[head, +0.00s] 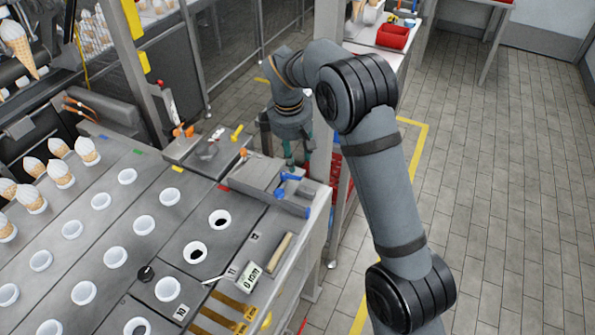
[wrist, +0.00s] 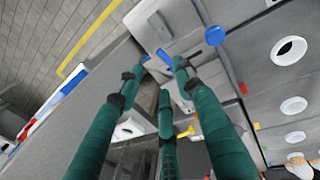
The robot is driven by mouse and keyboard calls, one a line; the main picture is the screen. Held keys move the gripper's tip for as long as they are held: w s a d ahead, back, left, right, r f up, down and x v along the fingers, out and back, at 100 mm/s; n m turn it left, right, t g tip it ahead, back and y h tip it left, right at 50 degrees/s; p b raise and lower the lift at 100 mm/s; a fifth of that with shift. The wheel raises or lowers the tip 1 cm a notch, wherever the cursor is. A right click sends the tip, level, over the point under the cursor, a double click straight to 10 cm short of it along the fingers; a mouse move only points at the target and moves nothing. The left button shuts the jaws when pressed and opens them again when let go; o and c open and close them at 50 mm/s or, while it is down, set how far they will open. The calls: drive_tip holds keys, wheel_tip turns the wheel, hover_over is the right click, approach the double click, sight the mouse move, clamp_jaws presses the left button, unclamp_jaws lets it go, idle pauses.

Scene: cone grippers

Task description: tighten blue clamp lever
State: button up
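A blue clamp lever (head: 291,177) stands on the grey block at the right end of the machine's table, just below my gripper's fingertips. In the wrist view a blue lever part (wrist: 165,57) shows between the tips of my green fingers. A round blue knob (wrist: 215,35) shows just right of the fingertips. My gripper (head: 290,158) also shows in the wrist view (wrist: 158,70); its fingers are spread with space between them, so it is open. I cannot tell whether a finger touches the lever.
The grey clamp block (head: 255,176) is close to the fingers. A yellow lever (head: 237,132) and orange levers (head: 183,131) stand farther left. A post (head: 322,130) rises beside my arm. The table holds rows of white-rimmed holes (head: 144,224) and several cones (head: 60,172).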

sight(292, 177)
drive_tip(key=f, duration=0.2)
drive_tip(key=w+f, duration=0.1)
drive_tip(key=f, duration=0.2)
drive_tip(key=f+p, duration=0.1)
drive_tip(key=f, duration=0.2)
drive_tip(key=shift+w+d, duration=0.1)
drive_tip(key=shift+w, duration=0.05)
drive_tip(key=shift+f, duration=0.1)
drive_tip(key=shift+c, duration=0.4)
drive_tip(key=c, duration=0.8)
clamp_jaws()
